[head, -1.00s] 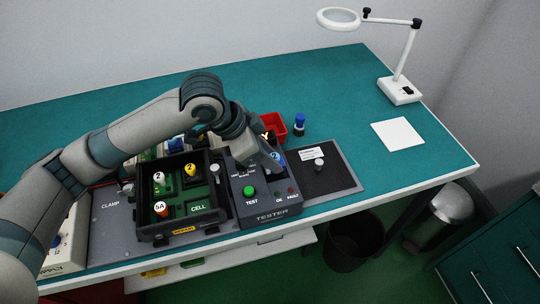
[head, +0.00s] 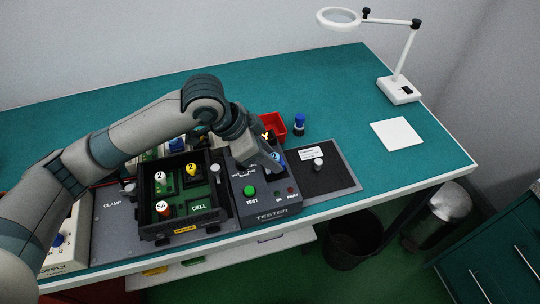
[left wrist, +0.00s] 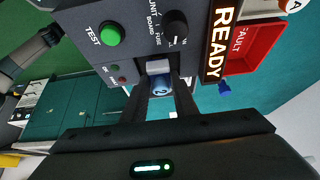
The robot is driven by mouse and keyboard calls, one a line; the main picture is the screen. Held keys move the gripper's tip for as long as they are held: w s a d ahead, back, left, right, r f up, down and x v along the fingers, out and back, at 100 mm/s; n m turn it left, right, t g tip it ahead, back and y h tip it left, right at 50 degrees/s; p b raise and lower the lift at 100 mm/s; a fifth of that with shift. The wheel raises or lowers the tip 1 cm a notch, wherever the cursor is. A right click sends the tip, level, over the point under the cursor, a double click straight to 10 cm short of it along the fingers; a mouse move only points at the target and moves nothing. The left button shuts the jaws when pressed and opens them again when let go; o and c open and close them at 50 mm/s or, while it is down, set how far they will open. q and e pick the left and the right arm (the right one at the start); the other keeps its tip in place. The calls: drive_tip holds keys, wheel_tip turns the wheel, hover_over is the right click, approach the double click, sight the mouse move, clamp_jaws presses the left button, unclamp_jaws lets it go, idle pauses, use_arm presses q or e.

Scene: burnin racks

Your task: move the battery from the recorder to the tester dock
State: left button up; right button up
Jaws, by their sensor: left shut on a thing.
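My left gripper (head: 273,163) is over the back right part of the dark grey tester (head: 266,204), pointing down. It is shut on a blue cylinder marked 2, the battery (left wrist: 162,85), which shows between the fingers in the left wrist view. The battery is at a dock opening in the tester face; the fingers hide how deep it sits. The recorder (head: 182,237) is an open black case left of the tester, with a green board and a bare area marked CELL (head: 198,208). My right gripper is out of view.
Inside the recorder stand white, yellow and orange-red capped parts. A red bin (head: 275,122) and a blue-capped bottle (head: 299,125) stand behind the tester.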

use_arm(q)
drive_tip(key=shift+f+p, duration=0.3)
drive_tip(key=shift+f, duration=0.05)
idle(0.7)
drive_tip(key=shift+f+p, duration=0.15)
drive_tip(key=shift+p, duration=0.3)
idle(0.6)
drive_tip(key=o, duration=1.2)
drive_tip(key=shift+c, duration=0.2)
drive_tip(key=shift+r+p, duration=2.5)
drive_tip(key=shift+p, duration=0.35)
